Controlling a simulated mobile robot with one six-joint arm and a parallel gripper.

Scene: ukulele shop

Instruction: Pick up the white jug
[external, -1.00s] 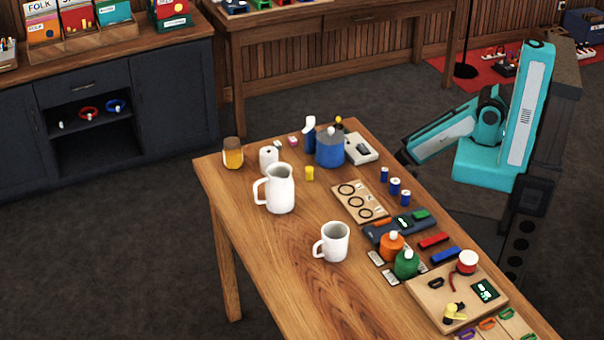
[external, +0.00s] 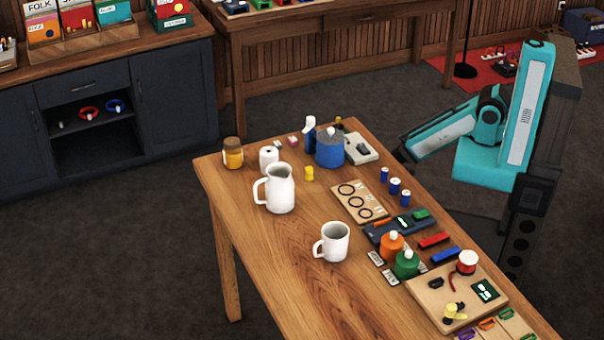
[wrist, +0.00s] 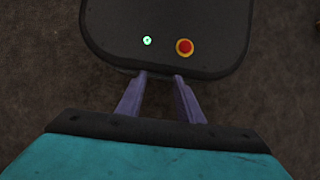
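The white jug (external: 280,190) stands upright on the wooden table in the external view, towards its far left part, with its handle to the left. Nothing touches it. My gripper (wrist: 160,78) shows in the wrist view with its two fingers apart and nothing between them. In the external view my arm is folded at the right, beyond the table's right edge and well away from the jug. The gripper's fingers are not clear there. The jug is not in the wrist view.
A white mug (external: 332,242) stands in front of the jug. Behind it are a white roll (external: 269,158), an amber jar (external: 233,154) and a blue container (external: 330,150). Bottles, cans and small tools crowd the table's right side. The table's left front is clear.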

